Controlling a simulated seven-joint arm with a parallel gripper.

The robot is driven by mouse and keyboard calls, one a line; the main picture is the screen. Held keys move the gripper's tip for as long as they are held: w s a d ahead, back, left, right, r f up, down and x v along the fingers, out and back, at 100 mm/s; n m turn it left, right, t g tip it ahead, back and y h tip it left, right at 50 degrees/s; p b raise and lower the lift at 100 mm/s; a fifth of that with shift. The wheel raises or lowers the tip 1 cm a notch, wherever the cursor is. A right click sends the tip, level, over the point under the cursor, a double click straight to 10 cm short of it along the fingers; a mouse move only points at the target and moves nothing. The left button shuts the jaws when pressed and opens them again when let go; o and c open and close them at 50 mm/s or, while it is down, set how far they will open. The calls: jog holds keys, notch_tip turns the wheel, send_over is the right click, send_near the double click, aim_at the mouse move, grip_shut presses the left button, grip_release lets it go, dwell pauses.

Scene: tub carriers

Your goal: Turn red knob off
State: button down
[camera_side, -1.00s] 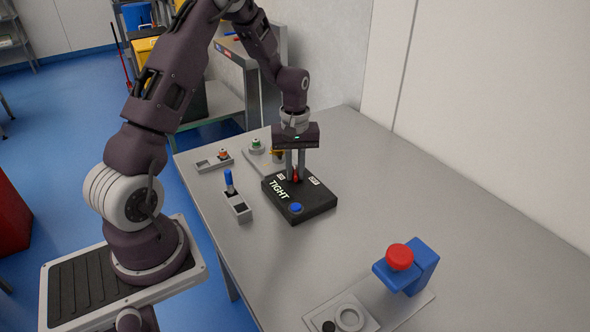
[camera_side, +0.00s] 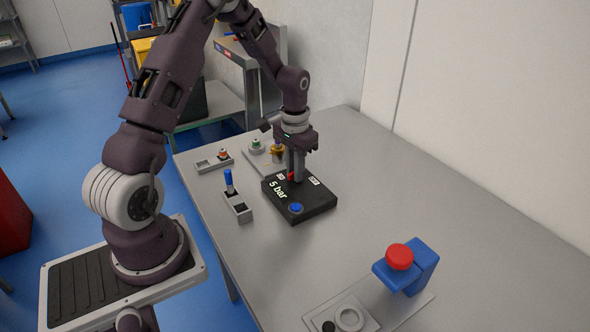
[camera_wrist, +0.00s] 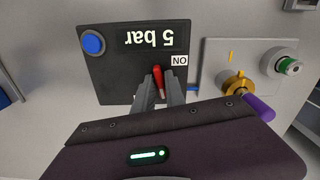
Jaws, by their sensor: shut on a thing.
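The red knob (camera_wrist: 158,80) stands on a black box (camera_wrist: 112,84) whose display reads "5 bar". My gripper (camera_wrist: 160,92) is shut on the red knob, with a finger on each side of it. In the side view, my gripper (camera_side: 294,178) points straight down onto the box (camera_side: 318,203), and a bit of the red knob (camera_side: 291,177) shows beside the fingers. An "ON" label (camera_wrist: 179,61) is next to the knob in the wrist view. A blue button (camera_wrist: 93,43) sits at another corner of the box.
A plate with a brass knob (camera_wrist: 237,84) and a green-topped part (camera_wrist: 289,66) lies close beside the box. A holder with a blue-handled piece (camera_side: 236,203) stands to its left. A blue stand with a red top (camera_side: 410,266) is at front right. The right of the table is clear.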

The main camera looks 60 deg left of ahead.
jog(key=shift+m, duration=1)
jog(key=c, duration=1.4)
grip_release()
jog(key=shift+r, duration=0.1)
